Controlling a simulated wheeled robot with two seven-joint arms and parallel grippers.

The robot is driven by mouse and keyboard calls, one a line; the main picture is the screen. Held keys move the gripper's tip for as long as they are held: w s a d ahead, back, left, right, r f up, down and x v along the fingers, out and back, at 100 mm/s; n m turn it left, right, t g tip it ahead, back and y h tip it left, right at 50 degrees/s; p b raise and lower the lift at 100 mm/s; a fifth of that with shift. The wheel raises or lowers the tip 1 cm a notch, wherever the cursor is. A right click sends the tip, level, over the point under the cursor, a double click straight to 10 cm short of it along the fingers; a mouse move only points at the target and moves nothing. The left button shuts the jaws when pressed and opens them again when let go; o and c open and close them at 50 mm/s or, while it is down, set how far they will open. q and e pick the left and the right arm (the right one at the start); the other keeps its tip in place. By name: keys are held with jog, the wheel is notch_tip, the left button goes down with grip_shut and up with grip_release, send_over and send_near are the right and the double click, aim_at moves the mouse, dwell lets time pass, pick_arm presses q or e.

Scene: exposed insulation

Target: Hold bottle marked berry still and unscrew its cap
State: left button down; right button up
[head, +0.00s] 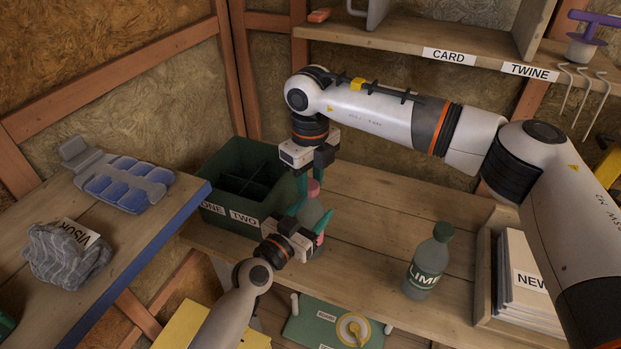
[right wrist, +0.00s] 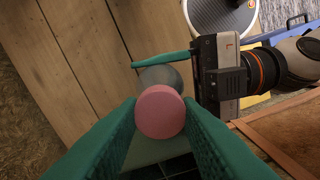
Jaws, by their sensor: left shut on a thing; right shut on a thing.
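A grey bottle (head: 311,212) with a pink cap (head: 314,188) stands on the wooden bench in front of the green crate. Its name is not readable, as my left gripper (head: 313,210) covers much of it. My left gripper's green fingers are shut around the bottle's body from the front. My right gripper (head: 309,183) comes down from above and is shut on the cap. In the right wrist view the round pink cap (right wrist: 160,112) sits between the fingertips, with the grey bottle body (right wrist: 160,76) beyond it and a left finger (right wrist: 162,60) beside it.
The divided green crate (head: 228,218), marked ONE and TWO, is just left. A NEW rack (head: 528,283) is at the right, the CARD and TWINE shelf (head: 400,45) above. The bench between LIME and my grippers is clear.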

jog(key=n, duration=0.9)
jog(key=shift+n, duration=0.4)
jog(key=n, duration=0.4)
jog(key=shift+n, duration=0.3)
jog(key=n, duration=0.4)
jog(key=shift+s, duration=0.1)
jog(key=n, duration=0.9)
jog(key=shift+n, duration=0.4)
jog(key=n, duration=0.4)
jog(key=shift+r, duration=0.1)
jog(key=n, duration=0.3)
